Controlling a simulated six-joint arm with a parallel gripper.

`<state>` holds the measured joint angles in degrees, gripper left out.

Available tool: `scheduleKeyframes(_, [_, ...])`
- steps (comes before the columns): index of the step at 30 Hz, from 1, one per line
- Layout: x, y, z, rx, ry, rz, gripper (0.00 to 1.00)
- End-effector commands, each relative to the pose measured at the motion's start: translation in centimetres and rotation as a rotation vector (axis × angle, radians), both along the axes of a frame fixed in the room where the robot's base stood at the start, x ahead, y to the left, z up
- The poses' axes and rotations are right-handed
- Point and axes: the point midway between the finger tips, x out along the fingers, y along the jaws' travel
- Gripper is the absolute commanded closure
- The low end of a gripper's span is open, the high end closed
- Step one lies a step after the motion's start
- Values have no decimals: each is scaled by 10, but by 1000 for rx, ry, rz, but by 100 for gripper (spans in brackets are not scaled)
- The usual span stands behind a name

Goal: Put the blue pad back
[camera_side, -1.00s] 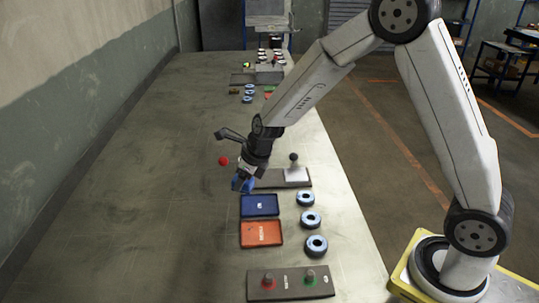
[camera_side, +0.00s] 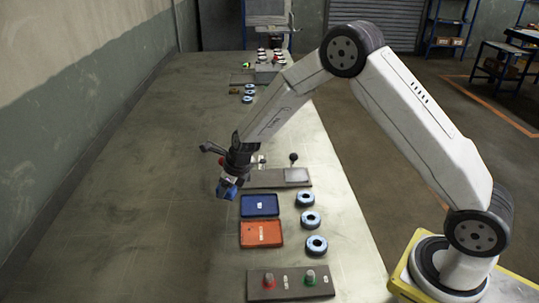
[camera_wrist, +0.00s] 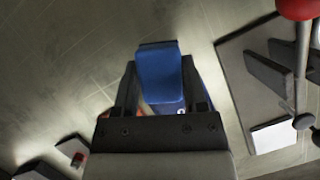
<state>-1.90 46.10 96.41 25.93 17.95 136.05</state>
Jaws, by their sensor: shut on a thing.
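The blue pad (camera_side: 227,188) is held in my gripper (camera_side: 231,181), above the bench and just left of the blue tray (camera_side: 245,213). In the wrist view the blue pad (camera_wrist: 158,72) sits between the two dark fingers of my gripper (camera_wrist: 159,88), which are shut on its sides. The pad's outer end sticks out past the fingertips. The blue tray looks empty apart from a small white label. In the wrist view, a little blue shows behind the pad, mostly hidden by it and the right finger.
An orange tray (camera_side: 262,240) lies in front of the blue tray. Several blue-rimmed discs (camera_side: 311,219) stand to the right. A panel with red and green buttons (camera_side: 290,284) is at the front. A grey plate with a black knob (camera_side: 297,175) lies behind. The bench's left side is clear.

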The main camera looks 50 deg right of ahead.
Motion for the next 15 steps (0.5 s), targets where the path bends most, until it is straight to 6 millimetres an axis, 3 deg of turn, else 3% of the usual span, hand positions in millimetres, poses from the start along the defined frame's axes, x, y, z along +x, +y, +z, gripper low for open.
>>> scheduleKeyframes(15, [5, 0, -37, -1, 1, -1, 100])
